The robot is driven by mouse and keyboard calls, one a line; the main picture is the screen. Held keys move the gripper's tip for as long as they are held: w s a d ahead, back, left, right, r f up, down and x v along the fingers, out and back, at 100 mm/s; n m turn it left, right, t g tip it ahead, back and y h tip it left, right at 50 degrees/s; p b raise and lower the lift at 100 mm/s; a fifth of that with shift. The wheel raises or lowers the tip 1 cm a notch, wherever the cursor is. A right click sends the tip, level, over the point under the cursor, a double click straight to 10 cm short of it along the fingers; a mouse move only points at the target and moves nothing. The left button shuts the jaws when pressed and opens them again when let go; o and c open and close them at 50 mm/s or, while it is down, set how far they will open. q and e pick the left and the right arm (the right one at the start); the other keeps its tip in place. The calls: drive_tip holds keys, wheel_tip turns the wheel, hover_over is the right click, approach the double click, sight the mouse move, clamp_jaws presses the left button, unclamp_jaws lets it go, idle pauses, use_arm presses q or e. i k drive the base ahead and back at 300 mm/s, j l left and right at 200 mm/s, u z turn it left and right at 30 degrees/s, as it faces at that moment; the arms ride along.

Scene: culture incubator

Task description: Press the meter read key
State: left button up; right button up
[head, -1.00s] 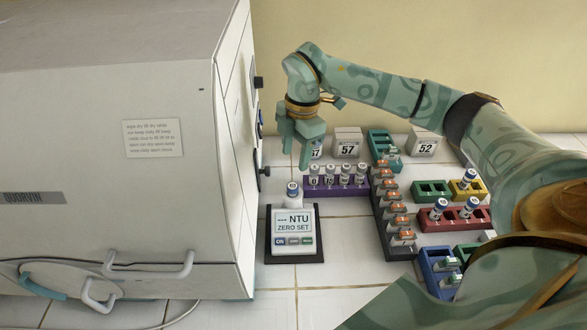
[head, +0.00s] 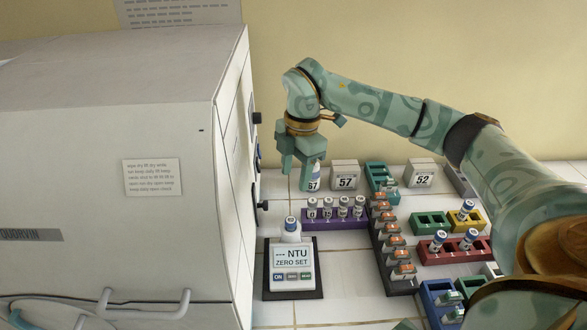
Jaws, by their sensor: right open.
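The meter (head: 292,256) stands on a dark base beside the incubator, with a screen reading "--- NTU ZERO SET". A row of three small keys (head: 292,276) lies below the screen; the leftmost is blue and marked ON, and the other labels are too small to read. A blue-capped vial (head: 291,226) stands at the meter's back. My right gripper (head: 300,184) is open and points down behind the meter, apart from its keys. It partly hides a white piece marked 67 (head: 314,185). My left gripper is out of view.
The large incubator (head: 110,180) fills the left side. A purple rack (head: 335,219) of vials stands behind and right of the meter, with a dark rack (head: 399,287) farther right. Red (head: 433,256), yellow and blue racks lie beyond. Blocks marked 57 (head: 345,174) and 52 stand behind.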

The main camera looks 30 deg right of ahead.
sight(303, 276)
drive_tip(key=k, duration=1.5)
